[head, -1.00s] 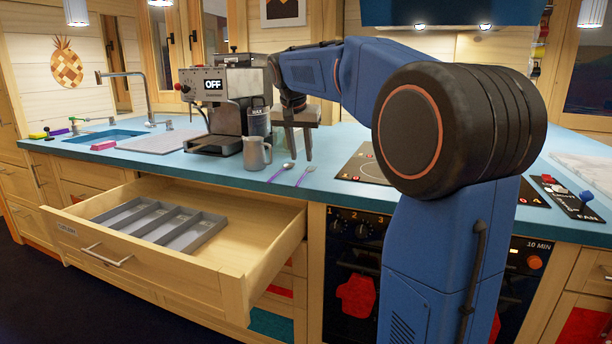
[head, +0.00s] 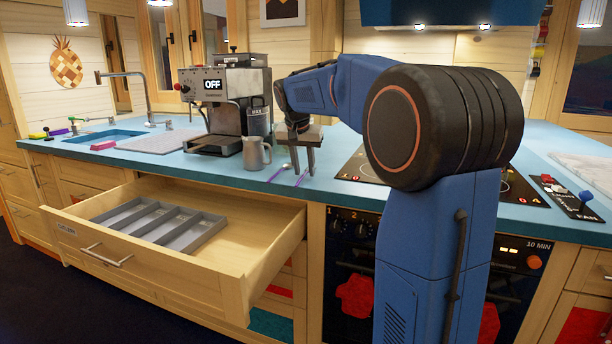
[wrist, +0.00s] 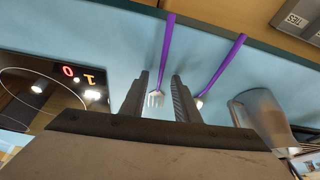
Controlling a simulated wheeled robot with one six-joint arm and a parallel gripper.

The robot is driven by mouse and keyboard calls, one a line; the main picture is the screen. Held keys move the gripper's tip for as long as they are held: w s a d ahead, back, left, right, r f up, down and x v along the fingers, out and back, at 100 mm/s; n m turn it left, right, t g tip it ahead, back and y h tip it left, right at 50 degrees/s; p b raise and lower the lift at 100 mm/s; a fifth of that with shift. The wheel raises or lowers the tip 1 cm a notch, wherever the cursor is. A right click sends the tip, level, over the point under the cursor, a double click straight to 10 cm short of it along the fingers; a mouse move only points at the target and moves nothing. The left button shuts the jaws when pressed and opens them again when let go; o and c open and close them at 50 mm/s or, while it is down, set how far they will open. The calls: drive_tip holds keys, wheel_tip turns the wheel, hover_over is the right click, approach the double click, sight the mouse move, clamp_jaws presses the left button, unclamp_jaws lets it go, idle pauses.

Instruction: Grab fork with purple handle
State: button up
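The fork with a purple handle (wrist: 166,45) lies on the blue counter, its handle toward the front edge. Its grey tines (wrist: 155,99) show between my finger tips in the wrist view. In the head view the fork (head: 300,179) lies just below my gripper (head: 303,168). My gripper (wrist: 160,76) is open, fingers pointing down and apart, with nothing held. Whether the fingers touch the counter I cannot tell. A second purple-handled utensil (wrist: 223,67), seemingly a spoon, lies to the right of the fork in the wrist view; in the head view it (head: 278,173) lies left.
A grey metal mug (head: 256,154) stands left of my gripper, close to the spoon. A coffee machine (head: 228,85) is behind it. A hob (head: 352,168) is on the right. An open drawer (head: 262,243) with a grey cutlery tray (head: 207,231) juts out below the counter.

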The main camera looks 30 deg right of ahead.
clamp_jaws()
idle(0.3)
